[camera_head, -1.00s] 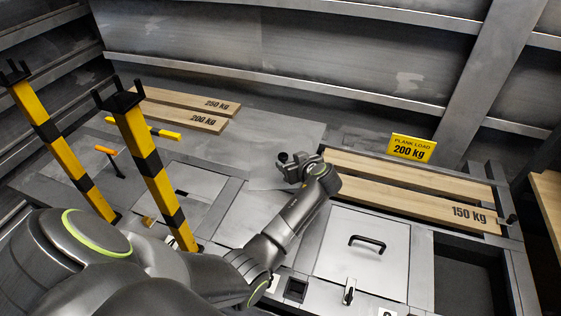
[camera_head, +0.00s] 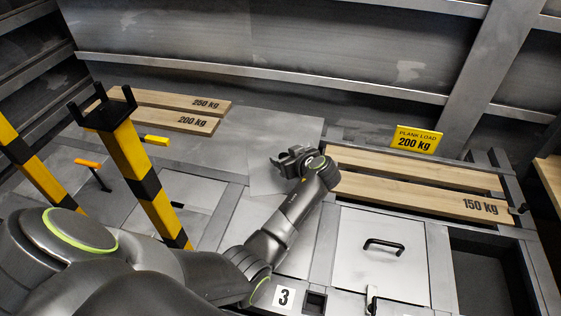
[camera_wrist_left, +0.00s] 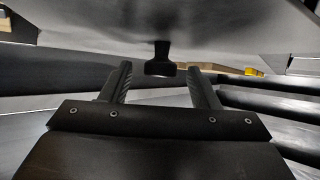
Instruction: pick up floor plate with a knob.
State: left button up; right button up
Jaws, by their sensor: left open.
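In the wrist view a black knob (camera_wrist_left: 160,62) sticks out from a grey metal plate (camera_wrist_left: 215,22) that fills the top of the picture. My left gripper (camera_wrist_left: 160,72) is open, with one finger on each side of the knob in the picture. I see no finger touching it. In the head view my left gripper (camera_head: 284,162) is over a light grey plate (camera_head: 262,178) left of the planks, and the knob is not visible there. My right gripper is not in view.
A hatch with a black handle (camera_head: 383,246) lies right of my left arm. Planks (camera_head: 415,187) lie behind it, with a dark opening (camera_head: 485,275) to the right. A yellow-black post (camera_head: 145,175) stands left, near my arm. More planks (camera_head: 175,112) lie at back left.

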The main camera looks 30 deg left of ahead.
pick_arm(q)
jog(key=shift+d+r, duration=0.1)
jog(key=shift+c, duration=0.5)
grip_shut()
